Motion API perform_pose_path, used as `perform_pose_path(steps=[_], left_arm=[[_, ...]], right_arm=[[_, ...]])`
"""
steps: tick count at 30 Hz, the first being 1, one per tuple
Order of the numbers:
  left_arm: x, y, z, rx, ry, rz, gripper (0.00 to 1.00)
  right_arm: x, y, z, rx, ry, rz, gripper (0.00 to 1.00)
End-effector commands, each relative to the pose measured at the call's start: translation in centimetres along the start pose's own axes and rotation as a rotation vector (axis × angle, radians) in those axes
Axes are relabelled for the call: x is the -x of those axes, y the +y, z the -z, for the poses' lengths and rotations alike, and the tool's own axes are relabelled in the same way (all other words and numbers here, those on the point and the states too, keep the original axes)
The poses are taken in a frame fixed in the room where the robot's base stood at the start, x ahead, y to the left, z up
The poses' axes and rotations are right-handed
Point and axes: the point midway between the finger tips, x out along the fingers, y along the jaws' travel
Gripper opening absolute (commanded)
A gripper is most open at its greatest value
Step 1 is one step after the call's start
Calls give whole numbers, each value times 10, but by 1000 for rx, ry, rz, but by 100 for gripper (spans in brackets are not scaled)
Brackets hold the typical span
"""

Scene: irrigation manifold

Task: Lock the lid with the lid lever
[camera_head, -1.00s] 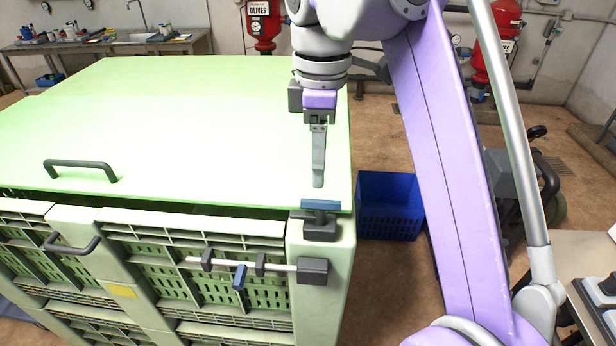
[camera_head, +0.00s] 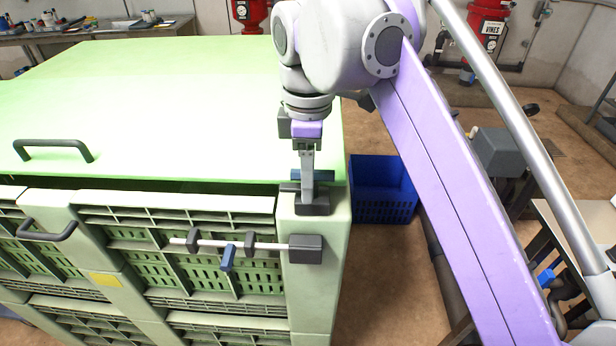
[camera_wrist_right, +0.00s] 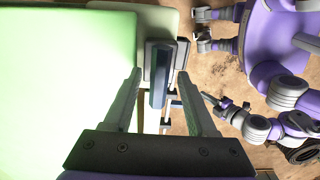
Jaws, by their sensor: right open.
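The pale green lid (camera_head: 150,110) lies over a large slatted bin (camera_head: 195,215), with a dark gap under its front edge. The lid lever (camera_head: 327,175), with a blue grip on a dark block, sits at the lid's front right corner. My right gripper (camera_head: 308,203) points down at it, open. In the right wrist view the blue grip (camera_wrist_right: 158,78) lies between the two spread fingers, with a gap on each side. My left gripper (camera_wrist_right: 212,100) seems to show small at the right of that view; its jaws cannot be made out.
A slide bolt with a blue tab (camera_head: 228,258) runs across the bin's front below the lever. A black handle (camera_head: 53,150) stands on the lid. A blue crate (camera_head: 383,190) is on the floor just right of the bin. A workbench (camera_head: 100,32) stands behind.

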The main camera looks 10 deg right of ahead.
Motion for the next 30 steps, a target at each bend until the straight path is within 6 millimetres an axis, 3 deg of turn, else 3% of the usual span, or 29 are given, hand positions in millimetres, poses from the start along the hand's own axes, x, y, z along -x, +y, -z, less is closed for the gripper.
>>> perform_pose_path(steps=[6, 16, 30], left_arm=[[0, 0, 0, 0, 0, 0, 0], [0, 0, 0, 0, 0, 0, 0], [4, 0, 3, 0, 2, 0, 0]], right_arm=[[0, 0, 0, 0, 0, 0, 57], [0, 0, 0, 0, 0, 0, 0], [1, 1, 0, -46, 0, 0, 0]])
